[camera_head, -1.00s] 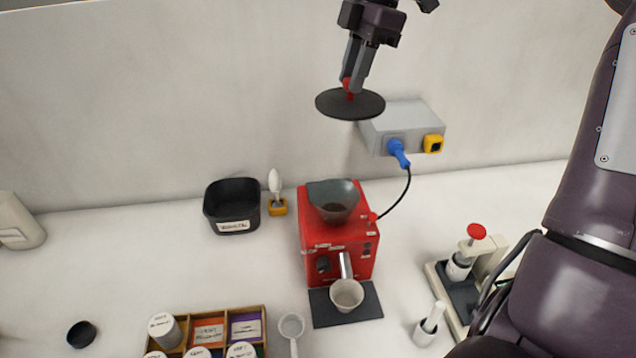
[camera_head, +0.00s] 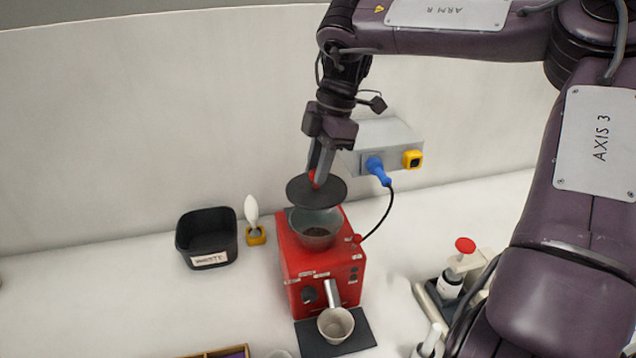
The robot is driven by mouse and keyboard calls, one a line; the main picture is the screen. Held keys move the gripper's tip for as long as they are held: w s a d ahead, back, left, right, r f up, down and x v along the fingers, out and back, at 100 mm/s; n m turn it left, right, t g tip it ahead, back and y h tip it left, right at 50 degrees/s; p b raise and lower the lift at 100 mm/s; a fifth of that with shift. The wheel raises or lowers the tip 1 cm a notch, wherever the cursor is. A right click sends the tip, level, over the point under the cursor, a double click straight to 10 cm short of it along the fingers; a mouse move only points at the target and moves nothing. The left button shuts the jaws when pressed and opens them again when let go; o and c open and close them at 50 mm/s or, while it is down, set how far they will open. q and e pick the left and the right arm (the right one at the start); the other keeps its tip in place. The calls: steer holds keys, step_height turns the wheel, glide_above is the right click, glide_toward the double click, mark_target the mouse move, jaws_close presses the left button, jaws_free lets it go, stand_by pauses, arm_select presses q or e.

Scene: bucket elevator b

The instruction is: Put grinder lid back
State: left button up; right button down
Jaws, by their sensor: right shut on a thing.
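The grinder lid (camera_head: 322,198) is a dark round disc with a small red knob. My right gripper (camera_head: 317,178) is shut on that knob and holds the lid just above the hopper. The red grinder (camera_head: 300,268) stands on the counter with its grey, funnel-shaped hopper (camera_head: 317,236) open at the top and dark contents inside. The lid hides the hopper's back rim; whether the two touch I cannot tell. My left gripper is not in view.
A cup (camera_head: 335,324) stands on a dark mat (camera_head: 362,338) before the grinder. A black bin (camera_head: 207,238) and a white brush (camera_head: 251,212) stand to its left. A grey socket box (camera_head: 378,133) with a blue plug (camera_head: 375,166) is on the wall behind. A red-topped device (camera_head: 452,280) stands at right.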

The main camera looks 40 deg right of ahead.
mark_target(318, 187)
steer(key=shift+s+f, duration=0.1)
steer(key=shift+f, duration=0.3)
steer(key=x, duration=0.2)
steer(key=p+x, duration=0.1)
steer(key=shift+s+d+f, duration=0.15)
steer(key=shift+d+f, duration=0.05)
steer(key=shift+d, duration=0.1)
steer(key=shift+d+f, duration=0.15)
steer(key=shift+f, duration=0.05)
steer(key=shift+f, duration=0.15)
steer(key=shift+f+b, duration=0.4)
steer(key=shift+f, duration=0.05)
steer(key=c, duration=1.2)
jaws_free()
steer(key=shift+r, duration=0.1)
